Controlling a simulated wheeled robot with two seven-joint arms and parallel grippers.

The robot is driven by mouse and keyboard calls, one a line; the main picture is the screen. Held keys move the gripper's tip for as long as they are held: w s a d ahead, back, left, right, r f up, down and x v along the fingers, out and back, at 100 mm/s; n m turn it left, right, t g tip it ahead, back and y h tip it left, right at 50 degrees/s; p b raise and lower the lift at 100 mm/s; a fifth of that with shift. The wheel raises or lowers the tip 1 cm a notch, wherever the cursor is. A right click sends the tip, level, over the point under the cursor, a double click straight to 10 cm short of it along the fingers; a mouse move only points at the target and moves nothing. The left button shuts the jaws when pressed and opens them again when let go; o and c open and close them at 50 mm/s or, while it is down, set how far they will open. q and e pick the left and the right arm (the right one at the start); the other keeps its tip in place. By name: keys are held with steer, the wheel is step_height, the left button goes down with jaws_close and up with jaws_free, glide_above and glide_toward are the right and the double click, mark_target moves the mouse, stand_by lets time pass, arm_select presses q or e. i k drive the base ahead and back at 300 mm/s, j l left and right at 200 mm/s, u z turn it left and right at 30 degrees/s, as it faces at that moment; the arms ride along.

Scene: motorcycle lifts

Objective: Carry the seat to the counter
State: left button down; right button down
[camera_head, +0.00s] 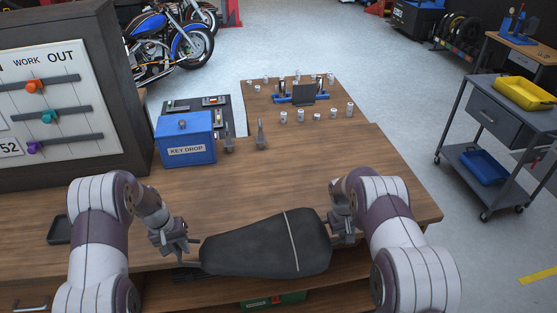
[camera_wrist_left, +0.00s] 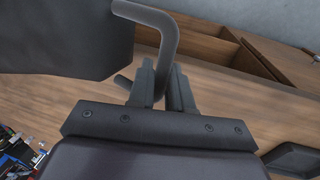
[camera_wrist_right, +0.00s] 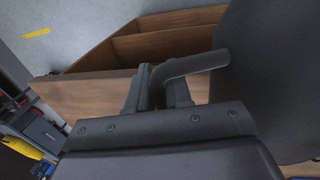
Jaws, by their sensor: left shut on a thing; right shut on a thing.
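The black motorcycle seat (camera_head: 265,245) is held between my two grippers at the near edge of the wooden counter (camera_head: 290,185). A light strap line crosses it near its wide right end. My left gripper (camera_head: 188,246) is shut on a grey bent bar (camera_wrist_left: 165,40) at the seat's narrow end. My right gripper (camera_head: 338,228) is shut on a similar bar (camera_wrist_right: 195,65) at the wide end. The seat (camera_wrist_left: 65,40) also shows in the left wrist view. I cannot tell whether its underside touches the counter.
A blue key drop box (camera_head: 186,140) stands on the counter, beside a board (camera_head: 50,100). Small cans and a blue stand (camera_head: 302,95) sit farther back. A small dark tray (camera_head: 59,230) lies at the left. A grey cart (camera_head: 490,120) stands at right. The counter's middle is clear.

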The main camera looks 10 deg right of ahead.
mark_target(259, 190)
steer(key=i, duration=1)
